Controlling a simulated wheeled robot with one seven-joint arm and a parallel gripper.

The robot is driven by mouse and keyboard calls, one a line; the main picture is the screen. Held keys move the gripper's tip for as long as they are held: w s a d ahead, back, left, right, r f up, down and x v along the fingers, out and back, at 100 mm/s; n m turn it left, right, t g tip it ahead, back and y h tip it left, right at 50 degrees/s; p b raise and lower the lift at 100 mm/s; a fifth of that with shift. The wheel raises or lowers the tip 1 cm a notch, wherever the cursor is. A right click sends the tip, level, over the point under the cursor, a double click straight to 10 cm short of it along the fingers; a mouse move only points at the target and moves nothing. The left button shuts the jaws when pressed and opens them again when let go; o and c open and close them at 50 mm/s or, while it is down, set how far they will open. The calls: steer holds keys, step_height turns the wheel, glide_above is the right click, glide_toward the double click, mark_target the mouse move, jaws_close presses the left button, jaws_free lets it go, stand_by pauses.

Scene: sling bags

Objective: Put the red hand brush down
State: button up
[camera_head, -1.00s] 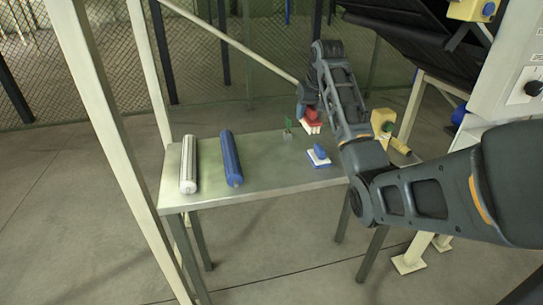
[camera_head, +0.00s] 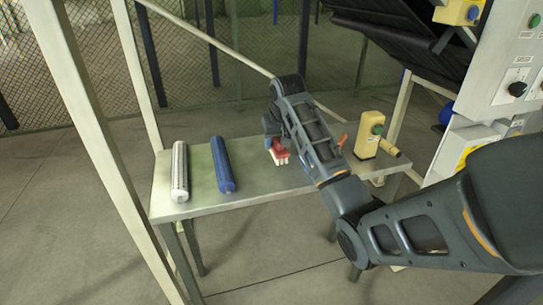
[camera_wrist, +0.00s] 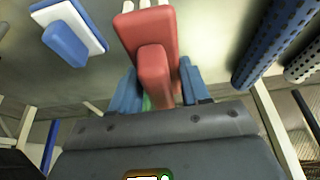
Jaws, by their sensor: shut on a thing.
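The red hand brush (camera_head: 279,155) with white bristles is held by my gripper (camera_head: 271,132) over the middle of the metal table (camera_head: 245,190). Whether the bristles touch the tabletop cannot be told. In the wrist view the red brush (camera_wrist: 153,60) sits between the blue fingers of my gripper (camera_wrist: 157,92), which are shut on it. Its bristles point toward the top edge of that picture. A small green thing shows partly behind the brush there.
A blue-and-white brush (camera_wrist: 68,40) lies on the table; my arm hides it in the head view. A blue roller (camera_head: 222,165) and a white roller (camera_head: 180,172) lie at the left.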

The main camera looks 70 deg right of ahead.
mark_target(272, 152)
steer(key=shift+w+a+f, duration=0.2)
steer(key=shift+a+f, duration=0.15)
steer(key=shift+a, duration=0.2)
steer(key=shift+w+a+f, duration=0.2)
steer(key=shift+a+f, duration=0.15)
steer(key=shift+a, duration=0.15)
step_height(272, 152, down, 2)
steer(key=shift+f, duration=0.1)
steer(key=shift+f+p, duration=0.25)
steer(key=shift+p, duration=0.55)
steer(key=shift+f, duration=0.4)
steer(key=shift+f, duration=0.1)
steer(key=o, duration=1)
steer(key=shift+f+b, duration=0.15)
steer(key=shift+b, duration=0.2)
